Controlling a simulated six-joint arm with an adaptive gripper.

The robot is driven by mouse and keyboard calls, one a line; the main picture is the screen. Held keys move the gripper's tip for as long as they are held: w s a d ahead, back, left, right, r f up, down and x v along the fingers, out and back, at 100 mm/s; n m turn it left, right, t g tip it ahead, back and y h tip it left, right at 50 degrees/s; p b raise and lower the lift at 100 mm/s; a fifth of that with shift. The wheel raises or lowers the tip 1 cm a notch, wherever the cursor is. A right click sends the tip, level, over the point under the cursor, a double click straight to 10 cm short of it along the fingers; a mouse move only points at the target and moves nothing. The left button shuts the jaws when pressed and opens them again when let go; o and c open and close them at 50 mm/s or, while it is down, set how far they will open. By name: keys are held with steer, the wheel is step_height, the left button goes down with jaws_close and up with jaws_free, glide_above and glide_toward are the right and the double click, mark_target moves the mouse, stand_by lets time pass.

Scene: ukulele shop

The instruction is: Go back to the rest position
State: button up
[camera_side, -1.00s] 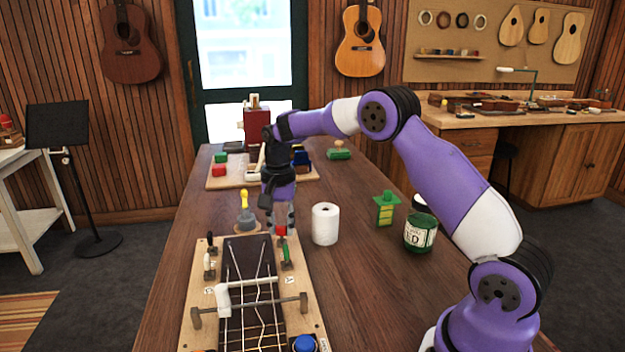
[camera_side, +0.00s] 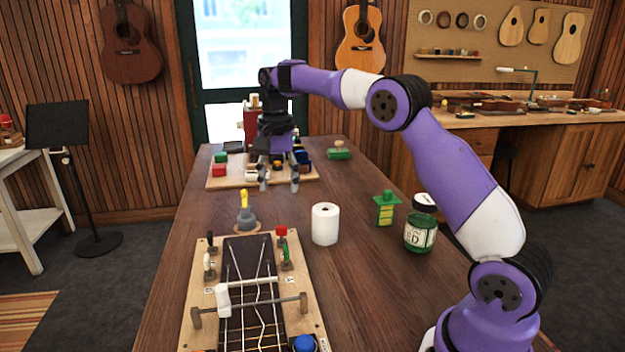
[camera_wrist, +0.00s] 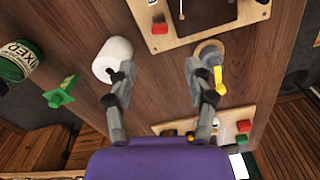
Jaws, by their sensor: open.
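My gripper (camera_side: 279,186) is open and empty in the side view, raised above the table near the front edge of the far board. In the wrist view my gripper (camera_wrist: 165,100) shows both fingers spread, with bare wood between them. The near board with the strung fretboard (camera_side: 252,262) lies at the front of the table.
A white roll (camera_side: 325,224), a green stepped piece (camera_side: 386,208) and a green jar (camera_side: 420,236) stand right of the near board. A grey piece with a yellow handle (camera_side: 245,210) stands behind it. The far board (camera_side: 225,183) holds several coloured blocks. The right front tabletop is clear.

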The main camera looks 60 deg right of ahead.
steer(key=shift+r, duration=0.9)
steer(key=s+a+r+n+t, duration=0.3)
steer(key=s+a+r+n, duration=0.35)
steer(key=s, duration=0.45)
steer(key=s+a+f+n+t, duration=0.2)
steer(key=s+f+n, duration=0.4)
steer(key=s, duration=0.3)
steer(key=shift+s+a+t, duration=0.2)
steer(key=shift+a+t, duration=0.1)
steer(key=shift+a, duration=0.6)
